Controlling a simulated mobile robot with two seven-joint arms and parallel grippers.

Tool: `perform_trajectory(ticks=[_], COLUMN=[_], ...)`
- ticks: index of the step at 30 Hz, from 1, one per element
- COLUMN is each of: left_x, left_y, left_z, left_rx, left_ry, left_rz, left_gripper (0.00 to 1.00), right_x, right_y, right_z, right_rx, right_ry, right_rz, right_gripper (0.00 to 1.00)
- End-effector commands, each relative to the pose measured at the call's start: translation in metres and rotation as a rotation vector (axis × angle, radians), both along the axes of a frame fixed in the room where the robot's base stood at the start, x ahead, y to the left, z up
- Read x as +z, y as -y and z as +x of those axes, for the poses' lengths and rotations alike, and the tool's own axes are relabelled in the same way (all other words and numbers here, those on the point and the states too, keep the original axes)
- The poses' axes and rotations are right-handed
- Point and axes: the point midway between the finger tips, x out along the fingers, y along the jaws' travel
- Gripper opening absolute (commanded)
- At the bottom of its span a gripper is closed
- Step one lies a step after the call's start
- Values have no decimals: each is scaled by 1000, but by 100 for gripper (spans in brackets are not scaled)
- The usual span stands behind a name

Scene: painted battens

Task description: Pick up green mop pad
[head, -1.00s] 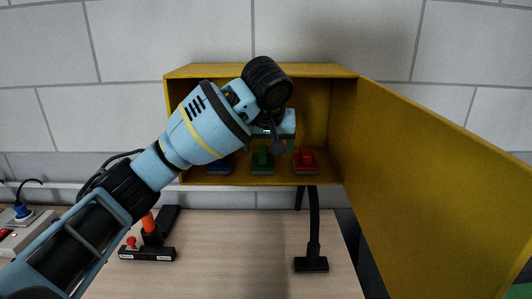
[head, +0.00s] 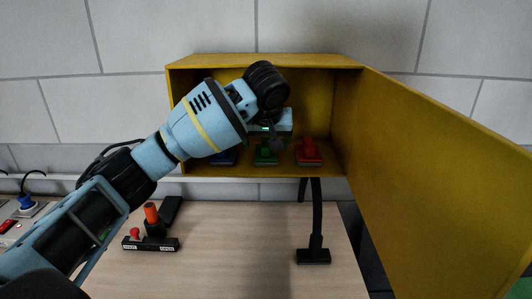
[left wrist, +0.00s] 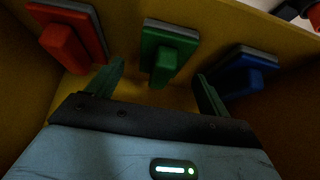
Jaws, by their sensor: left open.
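The green mop pad (head: 265,152) lies on the floor of the yellow cabinet between a blue pad and a red pad. In the left wrist view the green pad (left wrist: 167,52) has a raised green block handle on a flat base with a grey edge. My left gripper (head: 272,146) reaches into the cabinet and partly hides the green pad. In the left wrist view my left gripper (left wrist: 160,84) is open and empty, its fingers on either side of the green handle's near end. No contact shows. My right gripper is not in view.
The red pad (head: 309,152) sits to the right and the blue pad (head: 224,157) to the left, close by. The yellow cabinet (head: 345,120) has its door (head: 440,180) swung open at right.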

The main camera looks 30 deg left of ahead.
Motion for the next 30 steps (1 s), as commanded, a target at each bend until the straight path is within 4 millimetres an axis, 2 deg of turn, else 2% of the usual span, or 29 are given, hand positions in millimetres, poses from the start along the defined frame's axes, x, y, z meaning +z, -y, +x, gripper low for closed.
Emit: perform_trajectory(ticks=[1, 6, 14, 17, 25, 30], left_x=[-6, -20, -22, -22, -22, -22], left_y=[-5, -7, -8, -8, -7, -7], left_z=[3, 12, 13, 13, 13, 13], left_rx=[4, 1, -1, -1, 0, -1], left_ry=[-3, -2, -1, -1, -1, -1], left_rz=[1, 0, -1, -1, 0, -1], left_gripper=[80, 80, 80, 70, 34, 32], right_x=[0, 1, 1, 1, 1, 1], right_y=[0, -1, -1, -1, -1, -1], right_z=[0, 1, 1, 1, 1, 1], right_rx=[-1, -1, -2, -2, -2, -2], right_ry=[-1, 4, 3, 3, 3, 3], right_rz=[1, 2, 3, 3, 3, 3], right_gripper=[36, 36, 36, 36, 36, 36])
